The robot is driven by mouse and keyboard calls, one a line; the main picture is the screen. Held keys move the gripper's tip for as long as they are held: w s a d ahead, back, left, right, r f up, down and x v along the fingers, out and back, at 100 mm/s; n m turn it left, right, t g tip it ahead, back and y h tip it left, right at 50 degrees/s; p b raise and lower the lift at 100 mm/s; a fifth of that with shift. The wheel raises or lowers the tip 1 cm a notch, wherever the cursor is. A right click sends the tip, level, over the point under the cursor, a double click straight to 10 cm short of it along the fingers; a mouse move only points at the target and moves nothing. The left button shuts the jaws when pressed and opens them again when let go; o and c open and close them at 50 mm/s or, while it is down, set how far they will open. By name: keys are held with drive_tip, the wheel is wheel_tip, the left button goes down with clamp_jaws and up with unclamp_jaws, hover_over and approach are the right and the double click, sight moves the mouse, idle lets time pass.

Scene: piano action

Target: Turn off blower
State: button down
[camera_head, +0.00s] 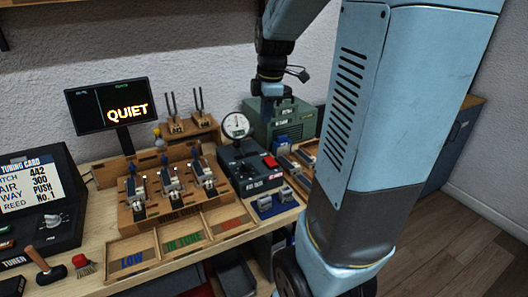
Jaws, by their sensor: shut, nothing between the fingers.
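A dark box (243,180) with a round white dial gauge (236,125) and a red switch (270,161) stands on the right part of the bench. A green box (296,125) with small unreadable lettering stands behind it, near the wall. I cannot tell from the lettering which one is the blower, nor which way the red switch is set. My gripper (267,108) points down in front of the green box's left part, above and behind the dark box. It is shut and empty; its fingertips are small and dark here. A screen (110,105) reads "QUIET".
A wooden rack (150,212) with several metal reed parts stands left of the dark box. In front are bins marked "LOW" and "IN TUNE" (183,241). My arm hides the bench's right end.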

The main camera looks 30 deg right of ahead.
sight(268, 160)
drive_tip(key=shift+w+d+f+n+g, duration=0.15)
drive_tip(key=shift+w+d+f+n, duration=0.5)
drive_tip(key=shift+d, duration=0.1)
drive_tip(key=shift+w+d+f+n+g, duration=0.15)
drive_tip(key=shift+w+d+f+n, duration=0.35)
drive_tip(key=shift+d+f+n, duration=0.2)
drive_tip(key=shift+r, duration=0.1)
drive_tip(key=f, duration=0.4)
drive_tip(key=w+f, duration=0.1)
drive_tip(key=f, duration=0.8)
drive_tip(key=shift+w+f, duration=0.35)
drive_tip(key=shift+f, duration=0.05)
drive_tip(key=shift+w+f, duration=0.1)
drive_tip(key=shift+f, duration=0.05)
drive_tip(key=shift+s, duration=0.85)
drive_tip(key=shift+r, duration=0.25)
